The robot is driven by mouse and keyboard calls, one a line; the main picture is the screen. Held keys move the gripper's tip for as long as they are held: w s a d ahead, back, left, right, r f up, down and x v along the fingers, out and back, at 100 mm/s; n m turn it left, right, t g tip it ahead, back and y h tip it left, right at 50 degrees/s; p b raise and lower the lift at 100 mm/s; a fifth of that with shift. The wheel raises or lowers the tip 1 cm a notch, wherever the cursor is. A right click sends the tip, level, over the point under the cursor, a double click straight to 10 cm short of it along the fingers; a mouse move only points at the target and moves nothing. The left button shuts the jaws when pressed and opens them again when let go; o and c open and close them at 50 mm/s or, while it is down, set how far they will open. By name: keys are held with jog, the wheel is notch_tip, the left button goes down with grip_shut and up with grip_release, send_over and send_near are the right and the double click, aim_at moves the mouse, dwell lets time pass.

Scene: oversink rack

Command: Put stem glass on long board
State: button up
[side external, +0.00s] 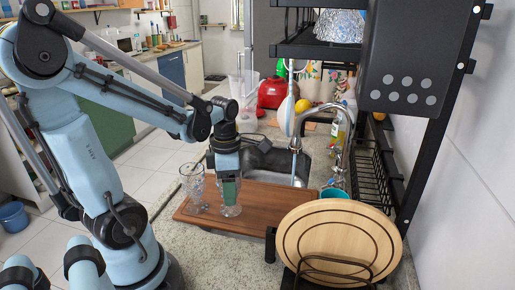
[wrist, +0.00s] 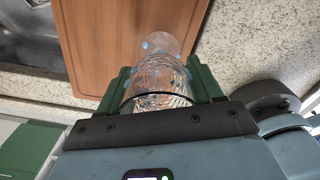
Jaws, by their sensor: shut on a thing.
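My gripper (side external: 229,190) points down over the brown long board (side external: 260,215) on the counter. It is shut on a clear stem glass (side external: 231,210), mostly hidden behind the fingers in the side view. In the wrist view the green fingers of my gripper (wrist: 163,84) flank the ribbed clear stem glass (wrist: 160,72), with the long board (wrist: 95,35) beyond it. The held glass is over or on the board; I cannot tell whether its foot touches. A second clear glass (side external: 193,182) stands upright on the board, just left of my gripper.
A round wooden board (side external: 338,240) leans in a wire holder at the front right. The sink and curved faucet (side external: 345,150) lie behind the long board. The black oversink rack (side external: 440,130) rises at right.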

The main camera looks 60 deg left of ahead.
jog(key=shift+f, duration=0.75)
jog(key=shift+f, duration=0.1)
jog(key=o, duration=1.2)
jog(key=shift+r, duration=6.15)
